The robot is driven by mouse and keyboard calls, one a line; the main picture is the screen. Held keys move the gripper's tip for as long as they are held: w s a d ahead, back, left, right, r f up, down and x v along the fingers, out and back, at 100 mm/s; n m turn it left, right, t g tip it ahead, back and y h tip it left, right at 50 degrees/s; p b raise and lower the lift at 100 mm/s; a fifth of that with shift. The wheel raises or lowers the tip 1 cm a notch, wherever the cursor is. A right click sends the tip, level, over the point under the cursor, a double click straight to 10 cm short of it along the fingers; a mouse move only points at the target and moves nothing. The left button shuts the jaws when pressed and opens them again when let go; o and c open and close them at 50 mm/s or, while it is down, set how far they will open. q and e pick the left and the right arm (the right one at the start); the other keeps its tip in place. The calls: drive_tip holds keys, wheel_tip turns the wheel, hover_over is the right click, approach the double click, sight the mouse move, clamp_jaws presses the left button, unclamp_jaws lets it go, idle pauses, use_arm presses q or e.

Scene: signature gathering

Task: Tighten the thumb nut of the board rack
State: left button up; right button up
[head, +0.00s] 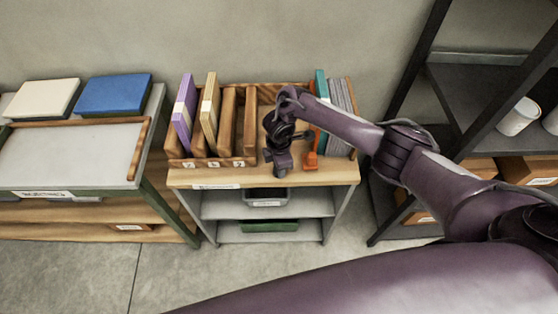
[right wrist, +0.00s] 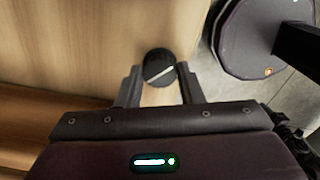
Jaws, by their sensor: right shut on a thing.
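The wooden board rack (head: 250,161) stands on a small wood-topped cabinet in the head view. A purple board (head: 184,112) and a tan board (head: 209,110) stand upright at its left, and wooden dividers show in the middle. The thumb nut (right wrist: 158,68) is a round black knob with a white line across it, seen in the right wrist view. My right gripper (right wrist: 159,78) is shut on it, one finger on each side. In the head view my right gripper (head: 280,166) is at the rack's front and hides the nut. My left gripper is out of view.
A teal board (head: 321,88) and grey boards (head: 342,105) stand at the rack's right, near an orange piece (head: 312,152). A table (head: 70,155) with cream and blue pads stands left. A dark shelf (head: 478,92) with white cups stands right.

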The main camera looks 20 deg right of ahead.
drive_tip(key=m+p, duration=0.1)
drive_tip(key=m, duration=0.1)
drive_tip(key=m+p, duration=0.2)
drive_tip(key=shift+r+m, duration=0.2)
drive_tip(key=shift+m, duration=0.1)
drive_tip(key=shift+f+m+p, duration=0.15)
drive_tip(key=shift+m+p, duration=1.3)
drive_tip(key=shift+m, duration=0.95)
drive_tip(key=o, duration=1)
wheel_tip(320, 180, up, 8)
drive_tip(key=shift+f+p, duration=0.15)
drive_tip(key=shift+p, duration=0.5)
